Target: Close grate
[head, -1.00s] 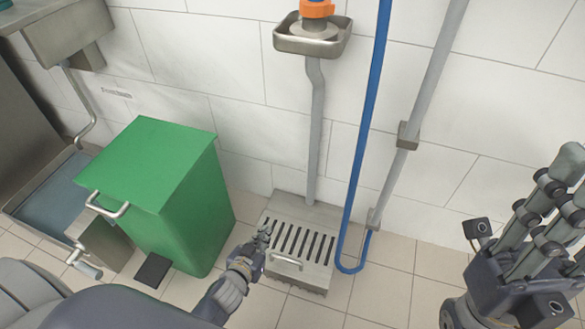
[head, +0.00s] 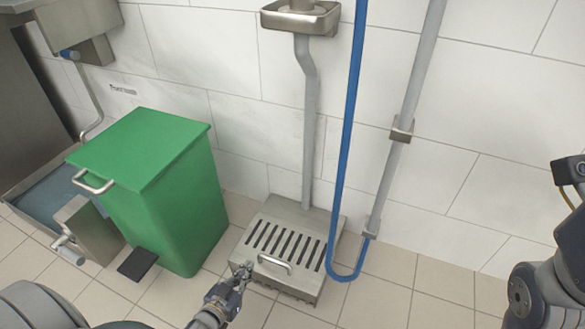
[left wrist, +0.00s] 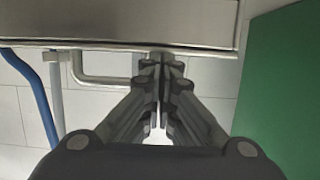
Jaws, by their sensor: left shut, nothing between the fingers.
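The metal grate (head: 250,258) is a slotted lid on a low metal box on the floor against the wall. It looks flat or slightly sloped; I cannot tell whether it is fully seated. Its bar handle (head: 275,264) is near the front edge and shows in the left wrist view (left wrist: 100,81). My left gripper (head: 245,268) is shut and empty at the grate's front left, beside the left end of the handle. In the left wrist view its fingers (left wrist: 161,62) overlap the handle's end; contact cannot be told. Only part of my right arm shows, without its fingers.
A green bin (head: 165,195) with a black pedal (head: 137,263) stands left of the grate. A blue hose (head: 345,150) and grey pipes (head: 308,130) run down the wall behind and right. The tiled floor right of the grate is clear.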

